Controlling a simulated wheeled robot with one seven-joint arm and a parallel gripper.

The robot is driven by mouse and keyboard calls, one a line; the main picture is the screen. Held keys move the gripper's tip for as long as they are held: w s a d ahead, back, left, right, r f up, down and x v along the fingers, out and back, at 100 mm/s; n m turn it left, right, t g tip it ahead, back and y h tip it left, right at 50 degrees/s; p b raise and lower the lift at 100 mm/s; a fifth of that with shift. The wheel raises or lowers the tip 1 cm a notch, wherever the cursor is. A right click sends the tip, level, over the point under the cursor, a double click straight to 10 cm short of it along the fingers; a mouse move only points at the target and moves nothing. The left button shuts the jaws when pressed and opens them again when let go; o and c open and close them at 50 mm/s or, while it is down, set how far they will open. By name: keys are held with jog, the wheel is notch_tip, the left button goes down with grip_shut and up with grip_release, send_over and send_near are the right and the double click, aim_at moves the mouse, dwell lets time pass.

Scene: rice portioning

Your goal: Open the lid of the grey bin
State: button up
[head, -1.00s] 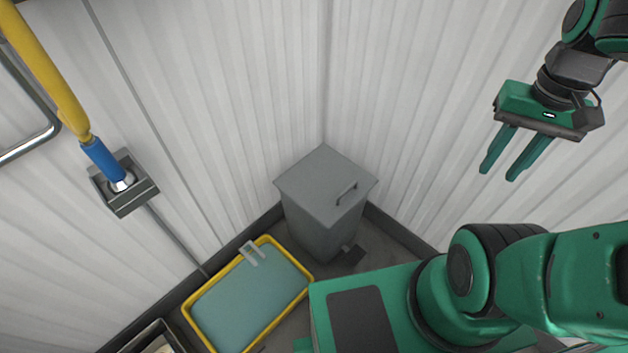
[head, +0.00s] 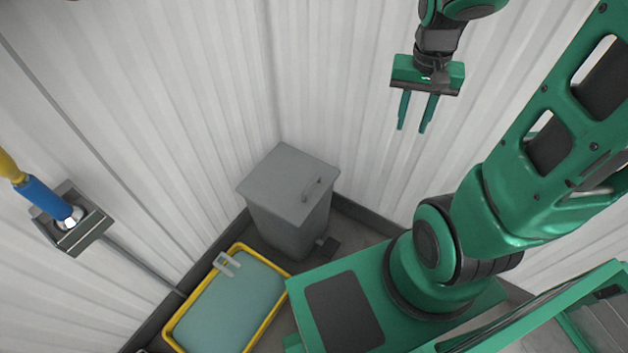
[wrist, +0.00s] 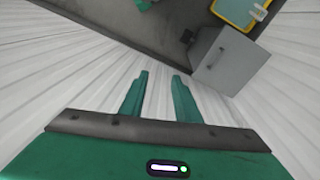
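The grey bin (head: 290,229) stands in the corner, and its flat lid (head: 283,177) is closed. A handle (head: 313,188) sits on the lid near its right side. My gripper (head: 410,130) is up to the right of the bin and higher than it, apart from it, with its two fingers spread and nothing between them. In the wrist view my gripper (wrist: 160,75) is open in front of the pale wall. The bin's lid (wrist: 229,59) shows there at the upper right, beyond the fingers.
A yellow-rimmed tray (head: 177,325) with a blue-green inside lies on the floor left of and nearer than the bin. A small dark pedal (head: 328,245) is at the bin's base. Ribbed walls close in behind the bin. A blue and yellow pole (head: 45,197) meets a bracket at the left.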

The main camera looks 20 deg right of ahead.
jog(key=w+a+f+m, duration=0.1)
jog(key=w+a+f, duration=0.4)
jog(key=w+f, duration=0.7)
jog(key=m+t+y, duration=0.2)
send_near(312, 184)
jog(key=x, duration=0.7)
jog(key=shift+w+a+f, duration=0.1)
jog(key=shift+w+f, duration=0.05)
jog(key=shift+f, duration=0.15)
grip_shut()
